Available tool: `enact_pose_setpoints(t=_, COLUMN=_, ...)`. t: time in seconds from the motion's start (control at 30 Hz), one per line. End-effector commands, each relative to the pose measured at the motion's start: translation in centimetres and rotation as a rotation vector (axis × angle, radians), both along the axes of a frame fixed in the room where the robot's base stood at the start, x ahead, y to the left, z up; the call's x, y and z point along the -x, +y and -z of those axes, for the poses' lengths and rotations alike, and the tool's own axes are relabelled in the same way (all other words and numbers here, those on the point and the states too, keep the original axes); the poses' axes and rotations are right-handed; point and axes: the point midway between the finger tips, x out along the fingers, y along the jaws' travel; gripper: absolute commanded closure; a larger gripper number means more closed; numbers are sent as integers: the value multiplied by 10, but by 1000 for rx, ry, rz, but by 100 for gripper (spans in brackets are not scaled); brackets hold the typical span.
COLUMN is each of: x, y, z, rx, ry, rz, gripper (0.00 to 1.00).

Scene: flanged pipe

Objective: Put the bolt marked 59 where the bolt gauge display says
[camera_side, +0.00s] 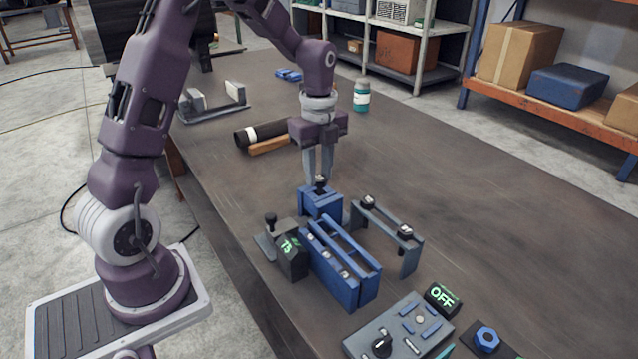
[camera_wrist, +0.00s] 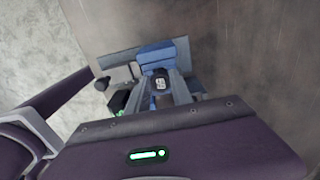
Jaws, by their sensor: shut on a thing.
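My gripper (camera_side: 320,176) points down and is shut on a dark bolt (camera_side: 320,186) with a pale marked head, also seen between the fingers in the wrist view (camera_wrist: 160,84); its number is too small to read. The bolt is at the top of a blue block (camera_side: 319,203); I cannot tell whether it is seated in it or just above. Beside the block is a dark gauge display (camera_side: 291,258) with green digits that look like 75. A blue slotted rail rack (camera_side: 352,291) in front holds several bolts. A grey rack (camera_side: 411,257) to the right carries two bolts.
A grey control panel (camera_side: 385,340) with a knob, a display reading OFF (camera_side: 443,298) and a blue nut (camera_side: 487,338) are at the front right. The right of the table is clear.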

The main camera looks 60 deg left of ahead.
Motion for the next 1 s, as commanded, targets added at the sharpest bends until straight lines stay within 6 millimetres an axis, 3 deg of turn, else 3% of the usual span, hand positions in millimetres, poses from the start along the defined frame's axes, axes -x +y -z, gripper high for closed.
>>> enact_pose_setpoints(t=0.2, x=-1, y=0, z=-56, rx=-2, ry=-7, rz=0, gripper=100)
enact_pose_setpoints(t=0.4, x=-1, y=0, z=-89, rx=-1, ry=-5, rz=-1, gripper=100)
enact_pose_setpoints(t=1.0, x=-1, y=0, z=-152, rx=-1, ry=-4, rz=-1, gripper=100)
